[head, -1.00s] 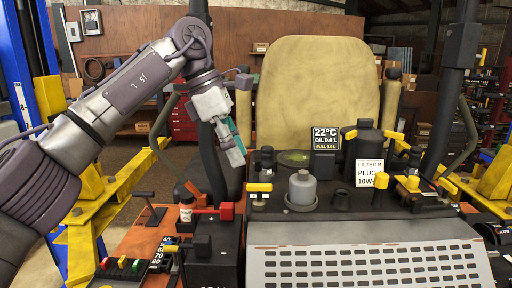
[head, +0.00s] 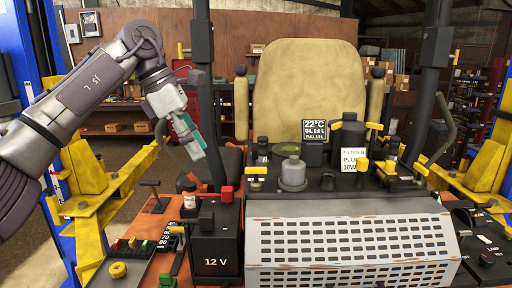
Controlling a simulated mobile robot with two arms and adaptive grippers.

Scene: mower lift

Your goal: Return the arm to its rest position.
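My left arm comes in from the left of the head view, raised beside the mower. My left gripper (head: 189,136) hangs at its end, pointing down and to the right, above the left side of the mower deck and in front of the dark post. I see it from the side, so its finger gap does not show clearly; no object shows in it. It is apart from the battery and bottle below. My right gripper is outside the picture.
Below the gripper stand a 12 V battery (head: 215,245) with a red clamp (head: 227,194) and a small bottle (head: 189,197). The tan seat (head: 308,90), perforated white panel (head: 350,245) and black engine top fill the middle. Yellow lift arms (head: 110,205) stand left and right.

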